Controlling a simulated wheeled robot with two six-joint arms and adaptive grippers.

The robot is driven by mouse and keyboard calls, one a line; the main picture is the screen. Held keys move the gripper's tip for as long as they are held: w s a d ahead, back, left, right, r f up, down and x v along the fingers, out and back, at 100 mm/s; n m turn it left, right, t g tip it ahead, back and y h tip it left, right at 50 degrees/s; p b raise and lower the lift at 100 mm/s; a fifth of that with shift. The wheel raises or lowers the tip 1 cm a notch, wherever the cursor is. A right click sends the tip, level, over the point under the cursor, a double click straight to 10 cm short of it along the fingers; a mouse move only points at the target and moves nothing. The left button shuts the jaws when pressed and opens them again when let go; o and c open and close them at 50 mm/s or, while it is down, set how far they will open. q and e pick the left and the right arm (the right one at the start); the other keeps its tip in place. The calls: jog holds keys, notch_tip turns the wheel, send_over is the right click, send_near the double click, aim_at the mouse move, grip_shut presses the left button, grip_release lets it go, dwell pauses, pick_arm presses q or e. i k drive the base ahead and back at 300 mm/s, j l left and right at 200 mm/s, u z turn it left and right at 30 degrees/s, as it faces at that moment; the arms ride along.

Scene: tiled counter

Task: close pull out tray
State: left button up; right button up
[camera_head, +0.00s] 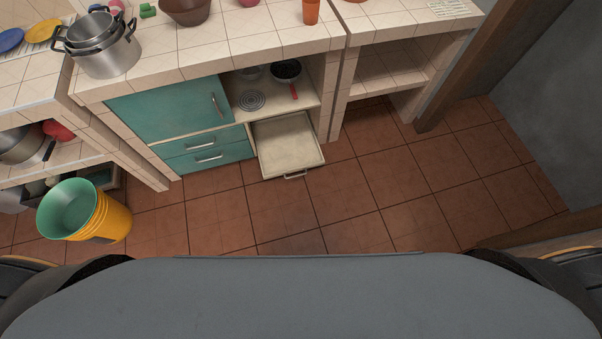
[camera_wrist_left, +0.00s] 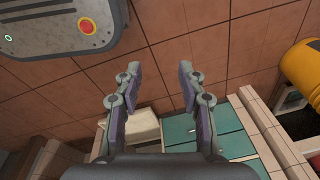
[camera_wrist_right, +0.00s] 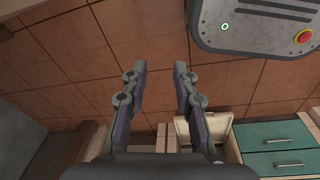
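The pull-out tray (camera_head: 286,142) is a cream, shallow tray with a metal handle (camera_head: 294,176) on its front edge. It sticks out over the floor below the cooktop niche, to the right of the teal drawers. Part of the tray shows in the left wrist view (camera_wrist_left: 144,124) and in the right wrist view (camera_wrist_right: 184,129), partly hidden by the fingers. My left gripper (camera_wrist_left: 157,77) is open and empty. My right gripper (camera_wrist_right: 159,75) is open and empty. Neither gripper shows in the head view, and both are apart from the tray.
Teal drawers (camera_head: 208,158) and a teal door (camera_head: 165,108) are shut. A pan (camera_head: 286,70) with a red handle stands in the niche above the tray. Stacked yellow buckets (camera_head: 112,219) stand on the floor at left. The tiled floor (camera_head: 352,211) before the tray is clear.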

aim_at(287, 144)
jog(key=i+l, duration=0.1)
jog(key=l, duration=0.25)
jog(key=i+l, duration=0.1)
jog(key=l, duration=0.3)
jog(key=i+l, duration=0.15)
jog(key=l, duration=0.2)
jog(key=i+l, duration=0.1)
jog(key=l, duration=0.25)
jog(key=i+l, duration=0.1)
jog(key=l, duration=0.25)
